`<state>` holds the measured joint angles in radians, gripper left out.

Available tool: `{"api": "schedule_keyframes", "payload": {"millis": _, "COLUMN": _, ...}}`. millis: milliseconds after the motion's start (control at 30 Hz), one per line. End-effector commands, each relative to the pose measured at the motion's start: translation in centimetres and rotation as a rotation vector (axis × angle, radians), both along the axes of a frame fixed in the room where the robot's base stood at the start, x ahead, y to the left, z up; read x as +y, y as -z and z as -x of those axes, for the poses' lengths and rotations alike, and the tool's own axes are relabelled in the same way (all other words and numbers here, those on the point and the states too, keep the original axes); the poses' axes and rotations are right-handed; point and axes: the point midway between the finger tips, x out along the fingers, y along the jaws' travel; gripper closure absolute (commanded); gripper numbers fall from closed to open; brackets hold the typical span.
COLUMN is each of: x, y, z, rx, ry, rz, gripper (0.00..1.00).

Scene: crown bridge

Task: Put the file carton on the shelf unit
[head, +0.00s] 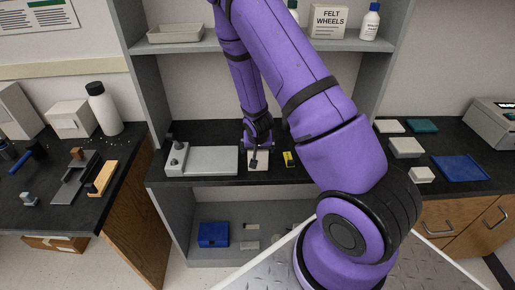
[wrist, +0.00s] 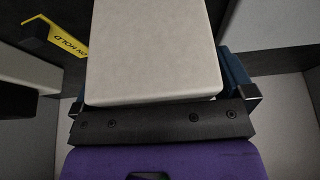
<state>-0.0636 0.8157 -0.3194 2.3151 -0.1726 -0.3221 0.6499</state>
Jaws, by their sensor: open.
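A pale, plain box, which looks like the file carton (head: 259,155), stands on the black middle surface of the grey shelf unit (head: 198,215). In the wrist view the carton (wrist: 150,50) fills the centre, and I see no label on it. My gripper (head: 256,161) is at the carton, with its blue-tipped jaws (wrist: 155,98) open and one on each side of it. Whether they touch it I cannot tell. My arm hides part of the shelf unit's right side.
A yellow block (head: 289,159), lettered "ON HOLD" in the wrist view, lies just right of the carton. A grey device (head: 208,161) stands to the left. The upper shelf holds a tray (head: 175,33), a "FELT WHEELS" box (head: 328,21) and a bottle (head: 370,22). A blue box (head: 213,235) sits below.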

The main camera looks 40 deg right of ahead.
Motion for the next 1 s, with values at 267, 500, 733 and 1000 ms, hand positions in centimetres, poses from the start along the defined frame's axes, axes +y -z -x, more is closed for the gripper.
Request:
{"api": "schedule_keyframes", "payload": {"millis": 267, "x": 0.6, "y": -2.6, "z": 0.7, "rx": -0.003, "ry": 0.000, "rz": -0.001, "gripper": 0.00}}
{"api": "schedule_keyframes", "payload": {"millis": 500, "x": 1.4, "y": -6.0, "z": 1.9, "rx": -0.004, "ry": 0.001, "rz": 0.000, "gripper": 0.00}}
{"api": "schedule_keyframes", "payload": {"millis": 733, "x": 2.1, "y": -9.0, "z": 2.9, "rx": -0.004, "ry": -0.001, "rz": 0.000, "gripper": 0.00}}
{"api": "schedule_keyframes", "payload": {"millis": 1000, "x": 2.5, "y": -11.0, "z": 3.7, "rx": -0.001, "ry": -0.001, "rz": 0.000, "gripper": 0.00}}
